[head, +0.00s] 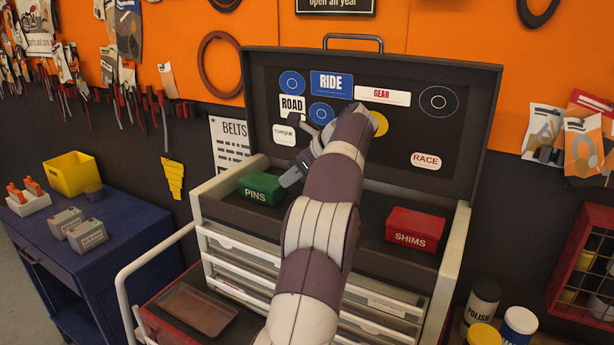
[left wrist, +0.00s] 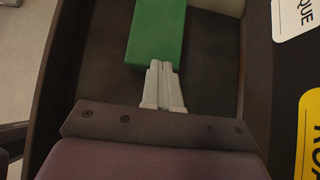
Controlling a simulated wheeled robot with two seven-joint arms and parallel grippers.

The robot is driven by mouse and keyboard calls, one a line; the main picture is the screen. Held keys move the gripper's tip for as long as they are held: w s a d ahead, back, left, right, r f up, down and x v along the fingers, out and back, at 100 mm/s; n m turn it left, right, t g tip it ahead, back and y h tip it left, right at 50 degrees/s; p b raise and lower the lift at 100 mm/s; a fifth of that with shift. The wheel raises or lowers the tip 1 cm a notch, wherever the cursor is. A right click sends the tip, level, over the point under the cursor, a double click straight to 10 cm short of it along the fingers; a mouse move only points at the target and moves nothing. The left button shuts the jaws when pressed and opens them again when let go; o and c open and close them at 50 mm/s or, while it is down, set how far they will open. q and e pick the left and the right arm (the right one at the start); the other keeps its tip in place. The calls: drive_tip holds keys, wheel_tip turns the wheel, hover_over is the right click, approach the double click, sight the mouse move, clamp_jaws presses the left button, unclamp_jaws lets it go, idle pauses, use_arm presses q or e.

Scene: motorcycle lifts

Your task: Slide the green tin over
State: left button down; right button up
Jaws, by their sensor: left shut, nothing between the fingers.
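The green tin (head: 261,188), marked PINS, sits in the left part of the dark open top tray (head: 232,211) of the tool chest. My left gripper (head: 287,182) is shut and empty, with its fingertips at the right side of the tin. In the left wrist view the shut fingertips (left wrist: 160,66) meet the near end of the green tin (left wrist: 156,36); whether they press on it I cannot tell. The tin rests flat on the tray floor. My right gripper is not in view.
A red tin (head: 414,229) marked SHIMS sits at the right of the same tray. The raised lid (head: 455,150) with stickers stands behind. A blue cart (head: 120,232) with a yellow bin (head: 72,174) is at the left. Tray floor between the tins is partly hidden by my arm.

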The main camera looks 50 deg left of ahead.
use_arm(q)
drive_tip(key=shift+f, duration=0.5)
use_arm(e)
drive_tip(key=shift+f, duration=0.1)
use_arm(q)
drive_tip(key=v, duration=0.5)
drive_tip(key=shift+w+a+r, duration=0.2)
drive_tip(key=shift+w+r, duration=0.05)
drive_tip(key=shift+r, duration=0.1)
drive_tip(key=p+v, duration=0.2)
drive_tip(key=v, duration=0.6)
drive_tip(key=shift+s, duration=0.3)
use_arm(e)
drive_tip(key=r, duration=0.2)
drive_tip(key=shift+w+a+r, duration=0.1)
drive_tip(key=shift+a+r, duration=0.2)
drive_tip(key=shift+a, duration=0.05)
use_arm(q)
drive_tip(key=shift+f, duration=0.1)
